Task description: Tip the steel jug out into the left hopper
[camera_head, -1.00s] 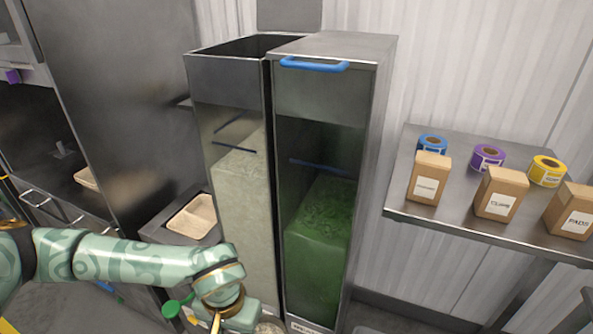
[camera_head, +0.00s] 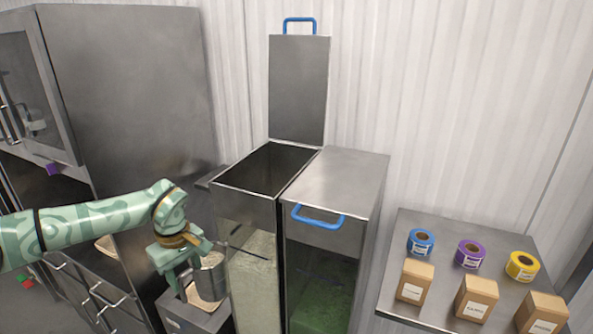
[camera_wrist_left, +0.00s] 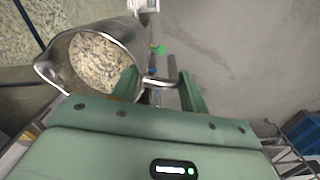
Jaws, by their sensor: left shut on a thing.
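The steel jug (camera_head: 211,280) is held upright at the left front of the hoppers, apart from them. In the left wrist view the jug (camera_wrist_left: 128,38) holds pale grains, and its handle lies between my fingers. My left gripper (camera_head: 186,273) is shut on that handle; the fingers also show in the left wrist view (camera_wrist_left: 160,88). The left hopper (camera_head: 245,203) is open at the top, its lid (camera_head: 298,90) standing up behind it. Pale rice (camera_head: 252,285) shows through its front window. The jug is below the hopper's rim. My right gripper is out of view.
The right hopper (camera_head: 338,180), with green contents, is closed under a lid with a blue handle (camera_head: 318,216). A steel shelf (camera_head: 395,285) at right carries tape rolls and brown boxes. A tall steel cabinet (camera_head: 130,90) stands at left.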

